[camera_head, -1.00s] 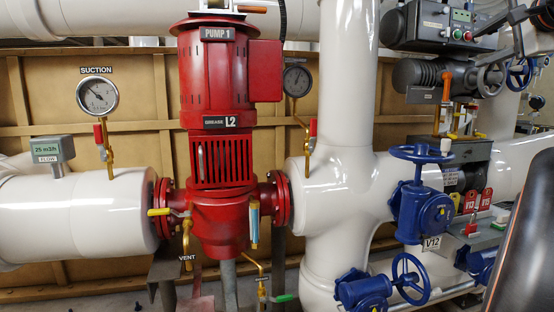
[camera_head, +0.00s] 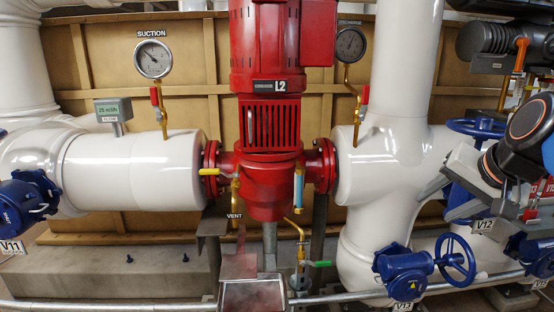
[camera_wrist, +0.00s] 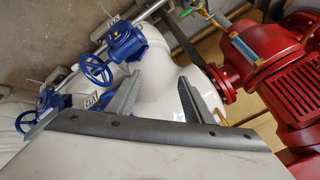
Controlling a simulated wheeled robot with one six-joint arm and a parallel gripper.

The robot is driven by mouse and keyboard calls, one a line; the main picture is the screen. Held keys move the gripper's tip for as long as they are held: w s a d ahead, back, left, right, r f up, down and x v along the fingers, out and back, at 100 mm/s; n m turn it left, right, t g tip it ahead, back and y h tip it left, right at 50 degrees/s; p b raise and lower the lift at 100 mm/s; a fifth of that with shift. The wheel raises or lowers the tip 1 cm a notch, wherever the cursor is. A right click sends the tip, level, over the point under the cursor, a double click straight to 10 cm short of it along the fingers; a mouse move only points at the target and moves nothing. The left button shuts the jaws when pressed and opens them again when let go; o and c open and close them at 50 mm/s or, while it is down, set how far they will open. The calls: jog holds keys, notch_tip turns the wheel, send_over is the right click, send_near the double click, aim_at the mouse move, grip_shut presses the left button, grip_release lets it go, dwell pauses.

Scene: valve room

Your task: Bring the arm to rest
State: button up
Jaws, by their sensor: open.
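My gripper (camera_head: 436,202) is at the right of the head view, its two grey fingers pointing left in front of the white pipe and the blue valve V12. The orange-ringed black wrist joint (camera_head: 530,120) of my arm shows at the right edge. In the wrist view the fingers of my gripper (camera_wrist: 160,78) stand wide apart with nothing between them. The white pipe (camera_wrist: 158,92) lies beyond them; I cannot tell the exact gap. Most of my arm is outside the head view.
The red pump (camera_head: 268,180) stands in the middle, with the suction gauge (camera_head: 153,58) at its left. Blue valve V13 (camera_head: 405,270) is low on the right. Blue valve V11 (camera_head: 22,203) is at the left. A grey rail (camera_head: 150,305) crosses the front.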

jog(key=s+a+f+n+g, duration=0.1)
jog(key=s+a+f+n, duration=0.1)
jog(key=s+f, duration=0.4)
jog(key=s+a+f+n+g, duration=0.2)
jog(key=s+f+n, duration=0.3)
jog(key=f, duration=0.8)
jog(key=shift+s+a+f+n+h, duration=0.3)
jog(key=shift+s+a+f, duration=0.15)
jog(key=shift+a, duration=0.15)
